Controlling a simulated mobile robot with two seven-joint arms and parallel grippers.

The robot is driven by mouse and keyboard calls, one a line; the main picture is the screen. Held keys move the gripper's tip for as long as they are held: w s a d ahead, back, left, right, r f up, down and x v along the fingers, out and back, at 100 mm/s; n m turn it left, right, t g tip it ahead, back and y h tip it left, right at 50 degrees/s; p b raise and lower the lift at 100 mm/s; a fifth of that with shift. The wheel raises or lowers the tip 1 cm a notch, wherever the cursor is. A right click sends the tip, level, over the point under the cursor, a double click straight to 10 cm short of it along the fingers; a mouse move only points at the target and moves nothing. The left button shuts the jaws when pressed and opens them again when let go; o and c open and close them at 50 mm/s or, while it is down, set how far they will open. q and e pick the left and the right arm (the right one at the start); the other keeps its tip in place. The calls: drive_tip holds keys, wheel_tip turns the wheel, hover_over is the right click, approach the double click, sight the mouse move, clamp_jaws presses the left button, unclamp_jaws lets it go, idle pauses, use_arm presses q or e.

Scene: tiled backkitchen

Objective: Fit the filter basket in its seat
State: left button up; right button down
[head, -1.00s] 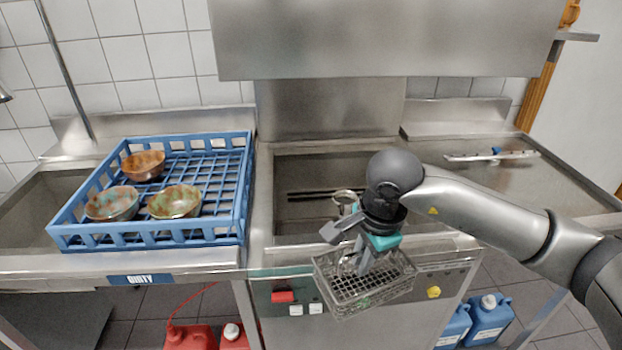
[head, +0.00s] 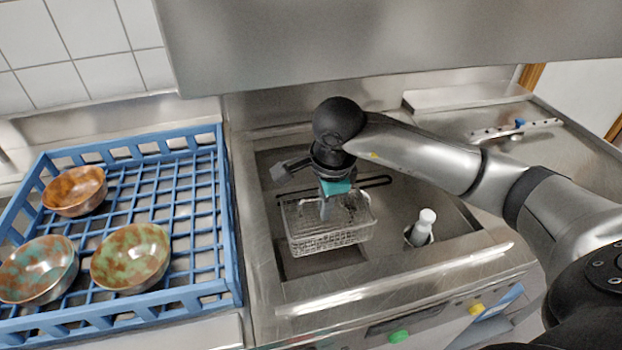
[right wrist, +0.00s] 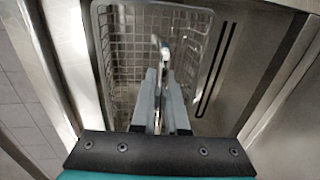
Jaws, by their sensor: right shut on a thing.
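The filter basket (head: 335,236), a clear wire-mesh box, hangs from my right gripper (head: 325,212) over the sunken steel tank (head: 290,262) in the middle of the counter. My right gripper is shut on the basket's upright handle. In the right wrist view the fingers (right wrist: 158,95) close around the handle, with the mesh basket (right wrist: 125,50) behind them. The basket looks roughly level. I cannot tell whether it touches the tank floor. My left gripper is not in view.
A white-capped cylinder (head: 423,226) stands in a hole at the tank's right side. A dark bent rod (head: 375,181) lies along the tank's back. A blue rack (head: 200,200) with bowls (head: 130,258) is on the left. A steel hood (head: 390,40) hangs above.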

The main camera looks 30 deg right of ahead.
sight(325, 226)
drive_tip(key=shift+f, duration=0.3)
drive_tip(key=shift+s+f+b, duration=0.15)
drive_tip(key=shift+f+b, duration=0.4)
drive_tip(key=shift+b, duration=0.05)
wheel_tip(325, 226, down, 4)
drive_tip(key=b, duration=0.3)
drive_tip(key=shift+s+f, duration=0.1)
drive_tip(key=shift+f, duration=0.05)
wheel_tip(325, 226, down, 4)
drive_tip(key=b, duration=0.2)
drive_tip(key=shift+b, duration=0.35)
drive_tip(key=shift+f+b, duration=0.35)
drive_tip(key=shift+b, duration=0.1)
drive_tip(key=shift+f, duration=0.25)
drive_tip(key=shift+b, duration=0.3)
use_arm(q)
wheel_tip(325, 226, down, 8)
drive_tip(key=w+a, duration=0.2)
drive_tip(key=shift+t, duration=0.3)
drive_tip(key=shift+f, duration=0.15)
